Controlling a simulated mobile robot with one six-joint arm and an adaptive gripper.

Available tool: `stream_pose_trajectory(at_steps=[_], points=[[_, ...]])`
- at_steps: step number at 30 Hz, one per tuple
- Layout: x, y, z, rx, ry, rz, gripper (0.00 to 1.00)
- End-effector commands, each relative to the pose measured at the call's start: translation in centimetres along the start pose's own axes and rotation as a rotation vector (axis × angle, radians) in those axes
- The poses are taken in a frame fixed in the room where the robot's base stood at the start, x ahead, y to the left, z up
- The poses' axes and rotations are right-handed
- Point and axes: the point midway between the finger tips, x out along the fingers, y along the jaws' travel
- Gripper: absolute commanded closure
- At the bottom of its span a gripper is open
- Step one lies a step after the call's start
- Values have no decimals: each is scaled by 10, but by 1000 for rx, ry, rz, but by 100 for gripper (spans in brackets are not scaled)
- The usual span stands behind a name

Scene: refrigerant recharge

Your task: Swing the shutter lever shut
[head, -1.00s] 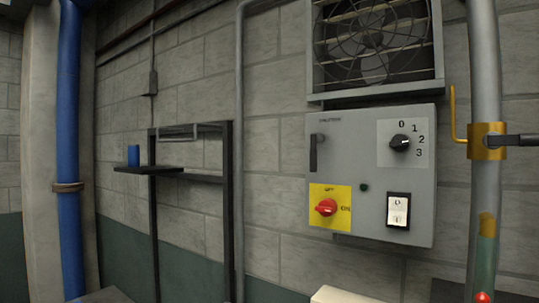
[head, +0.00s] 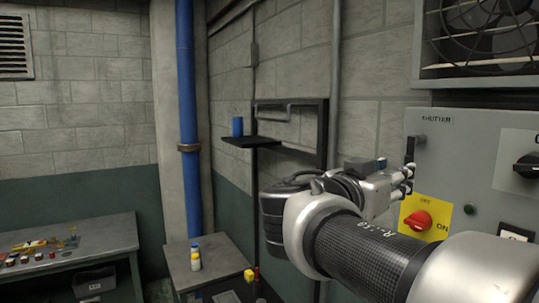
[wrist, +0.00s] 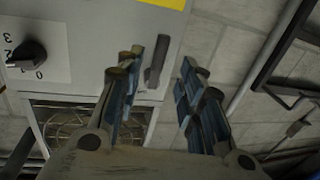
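The shutter lever (head: 410,150) is a dark upright bar at the left edge of the grey control box (head: 455,150), under the label "SHUTTER". My gripper (head: 405,181) is just below and in front of it in the head view, and its fingers partly hide the lever's lower end. In the wrist view the box appears upside down. There the lever (wrist: 157,62) shows between the two blue-padded fingers of my gripper (wrist: 160,75), nearer the left one. The fingers are apart with nothing gripped. I cannot tell whether they touch the lever.
A red switch (head: 418,221) on a yellow plate and a dial (head: 529,167) share the box. The fan (head: 490,35) is above. A shelf (head: 252,141) with a blue cup (head: 237,126) is left. Benches stand at the lower left.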

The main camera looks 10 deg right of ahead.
Motion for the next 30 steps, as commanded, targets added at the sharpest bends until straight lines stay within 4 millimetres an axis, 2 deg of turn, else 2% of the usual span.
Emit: stream_pose_trajectory(at_steps=[1,6,12,17,25,30], points=[[13,2,-2,-3,-1,7,65],[48,1,-2,-2,-1,5,65],[76,1,-2,-2,0,3,65],[86,0,-1,0,-1,1,65],[87,0,0,0,0,-1,65],[87,0,0,0,0,0,75]])
